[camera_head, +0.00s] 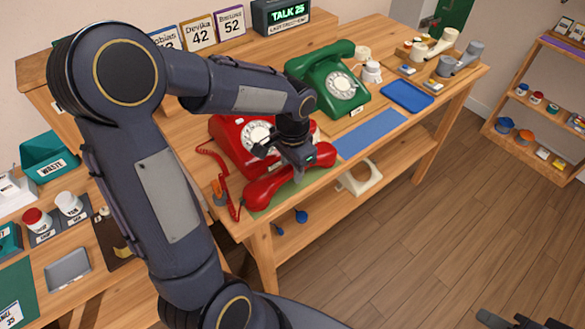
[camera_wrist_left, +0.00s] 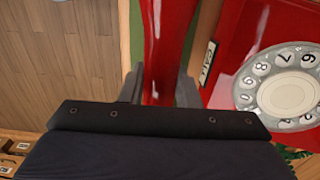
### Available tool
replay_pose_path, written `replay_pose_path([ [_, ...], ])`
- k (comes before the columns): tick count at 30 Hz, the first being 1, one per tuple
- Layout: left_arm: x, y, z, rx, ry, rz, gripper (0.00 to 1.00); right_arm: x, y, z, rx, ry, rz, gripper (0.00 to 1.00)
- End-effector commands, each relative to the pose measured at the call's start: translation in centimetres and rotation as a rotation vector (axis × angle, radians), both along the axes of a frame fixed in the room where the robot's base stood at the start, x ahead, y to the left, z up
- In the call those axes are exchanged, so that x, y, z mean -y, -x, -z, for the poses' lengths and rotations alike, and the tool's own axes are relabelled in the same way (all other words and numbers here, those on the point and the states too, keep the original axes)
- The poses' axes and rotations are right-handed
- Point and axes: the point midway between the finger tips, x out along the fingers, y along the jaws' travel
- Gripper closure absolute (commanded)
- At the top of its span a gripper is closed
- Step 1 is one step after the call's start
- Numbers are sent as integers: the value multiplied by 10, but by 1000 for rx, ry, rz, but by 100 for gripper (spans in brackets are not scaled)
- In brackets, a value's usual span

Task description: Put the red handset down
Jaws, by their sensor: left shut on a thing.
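My left gripper (camera_head: 299,166) is shut on the middle of the red handset (camera_head: 258,191), between the red dial phone and the table's front edge. In the left wrist view the handset (camera_wrist_left: 168,40) runs between the two fingers (camera_wrist_left: 161,88). The handset lies over a green mat (camera_head: 292,192); whether it touches the mat I cannot tell. Its red cord (camera_head: 226,180) hangs at its left end. The red phone (camera_head: 229,132) stands just behind, partly covered by my arm. My right gripper (camera_head: 522,322) shows only two dark tips, apart, at the bottom right edge.
A green dial phone (camera_head: 336,88) with its handset on top stands behind right. A blue mat (camera_head: 370,134) and a blue tray (camera_head: 407,96) lie to the right. A side table at left holds a teal waste bin (camera_head: 48,156) and jars. The wooden floor (camera_head: 440,240) is clear.

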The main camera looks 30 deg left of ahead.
Motion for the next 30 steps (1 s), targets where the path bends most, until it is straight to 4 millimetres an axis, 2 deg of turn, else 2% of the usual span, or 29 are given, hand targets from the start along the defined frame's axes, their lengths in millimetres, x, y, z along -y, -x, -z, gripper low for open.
replay_pose_path([
  [11,0,0,5,2,1,0,100,0,0,3,0,0,0,64],
  [12,0,0,4,1,0,0,68,0,0,3,0,0,0,64],
  [17,0,0,4,1,0,0,49,0,0,2,0,0,0,64],
  [25,0,0,2,1,0,0,49,0,0,1,0,0,0,64],
  [30,0,-1,-14,6,-1,0,49,0,0,-3,0,0,0,64],
])
